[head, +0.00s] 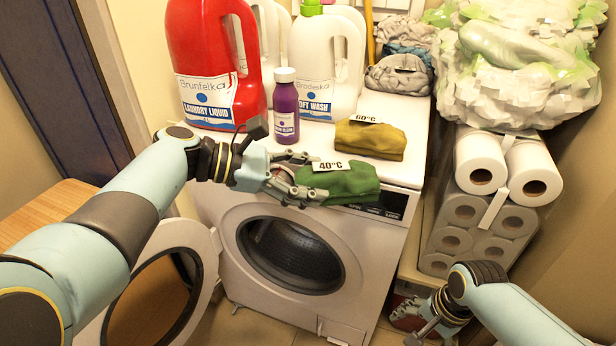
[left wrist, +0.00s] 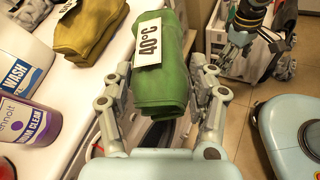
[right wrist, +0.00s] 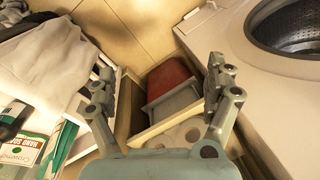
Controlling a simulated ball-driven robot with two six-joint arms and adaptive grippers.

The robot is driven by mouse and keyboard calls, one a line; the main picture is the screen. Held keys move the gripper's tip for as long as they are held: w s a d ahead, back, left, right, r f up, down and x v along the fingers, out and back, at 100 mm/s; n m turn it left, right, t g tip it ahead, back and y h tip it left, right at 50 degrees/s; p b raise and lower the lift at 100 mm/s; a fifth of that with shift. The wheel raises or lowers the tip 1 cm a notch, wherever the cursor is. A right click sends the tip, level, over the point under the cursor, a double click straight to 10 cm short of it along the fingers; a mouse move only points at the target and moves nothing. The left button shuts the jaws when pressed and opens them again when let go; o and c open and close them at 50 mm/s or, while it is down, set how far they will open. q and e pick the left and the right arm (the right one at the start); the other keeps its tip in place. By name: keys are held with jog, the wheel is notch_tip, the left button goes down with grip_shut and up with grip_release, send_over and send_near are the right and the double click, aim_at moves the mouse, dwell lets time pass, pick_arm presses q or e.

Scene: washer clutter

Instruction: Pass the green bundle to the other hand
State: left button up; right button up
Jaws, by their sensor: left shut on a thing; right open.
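The green bundle (head: 342,182) is a rolled cloth with a white 40°C label, at the front edge of the washer top in the head view. My left gripper (head: 300,190) is shut on its left end. In the left wrist view the bundle (left wrist: 160,80) sits between the two fingers. I cannot tell whether it still touches the washer top. My right gripper (head: 428,328) is low at the right of the washer, away from the bundle. In the right wrist view the right gripper (right wrist: 165,90) is open and empty.
The white washer (head: 375,240) has its round door (head: 205,255) swung open to the left. An olive bundle (head: 370,138) labelled 60°C, a purple bottle (head: 286,110), a red jug (head: 215,60) and a white jug (head: 325,60) stand on top. Paper rolls (head: 480,165) are stacked at right.

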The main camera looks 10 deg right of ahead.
jog(key=s+f+n, duration=0.4)
jog(key=s+f, duration=0.1)
jog(key=s, duration=0.6)
jog(key=s+d+f+n+h, duration=0.1)
jog(key=s+f+n, duration=0.3)
jog(key=s, duration=0.6)
jog(key=s+d+f+n+h, duration=0.1)
jog(key=s+f+n, duration=0.4)
jog(key=s, duration=0.6)
jog(key=shift+s+d+f, duration=0.2)
jog(key=shift+s+f, duration=0.15)
jog(key=shift+f, duration=0.25)
